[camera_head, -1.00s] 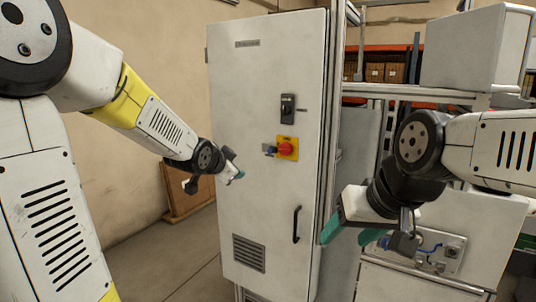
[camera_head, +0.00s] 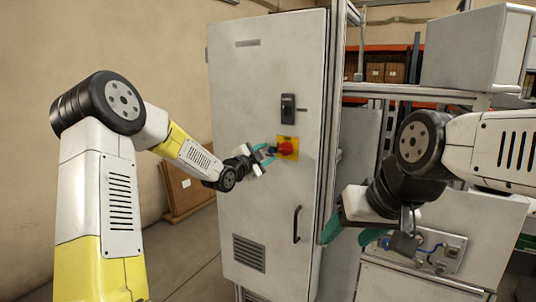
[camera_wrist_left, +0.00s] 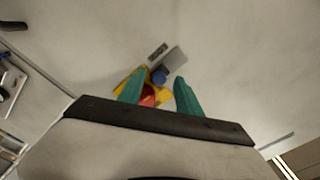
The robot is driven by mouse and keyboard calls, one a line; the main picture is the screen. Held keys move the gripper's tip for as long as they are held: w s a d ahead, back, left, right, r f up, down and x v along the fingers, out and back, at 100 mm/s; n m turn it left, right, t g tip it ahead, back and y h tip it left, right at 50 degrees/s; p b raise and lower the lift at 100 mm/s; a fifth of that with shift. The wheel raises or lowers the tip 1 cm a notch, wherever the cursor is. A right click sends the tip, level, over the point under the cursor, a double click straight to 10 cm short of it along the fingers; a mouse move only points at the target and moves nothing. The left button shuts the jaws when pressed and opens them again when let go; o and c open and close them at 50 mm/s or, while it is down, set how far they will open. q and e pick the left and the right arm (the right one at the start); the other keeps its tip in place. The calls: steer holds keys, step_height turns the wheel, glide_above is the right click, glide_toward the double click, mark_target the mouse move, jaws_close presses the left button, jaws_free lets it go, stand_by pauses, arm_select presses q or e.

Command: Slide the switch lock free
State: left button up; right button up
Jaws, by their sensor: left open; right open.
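The red rotary switch (camera_head: 286,149) sits on a yellow plate (camera_head: 287,141) on the front of the cabinet door. The switch lock, a small blue piece (camera_head: 272,150) with a grey part, is at its left side; it also shows in the left wrist view as a blue body (camera_wrist_left: 159,76) with a grey tab (camera_wrist_left: 174,60). My left gripper (camera_head: 267,155) is open at the lock, its teal fingers (camera_wrist_left: 160,92) pointing toward it. I cannot tell whether they touch it. My right gripper (camera_head: 346,236) is open and empty, right of the cabinet.
The tall grey cabinet (camera_head: 258,90) has a black latch (camera_head: 288,108) above the switch and a black handle (camera_head: 297,225) below. A workbench with a panel (camera_head: 440,250) stands at right. A brown board (camera_head: 185,190) leans on the wall behind my left arm.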

arm_select(q)
steer(key=shift+w+d, duration=0.35)
steer(key=shift+w, duration=0.2)
jaws_close()
steer(key=shift+a, duration=0.1)
stand_by(1.0)
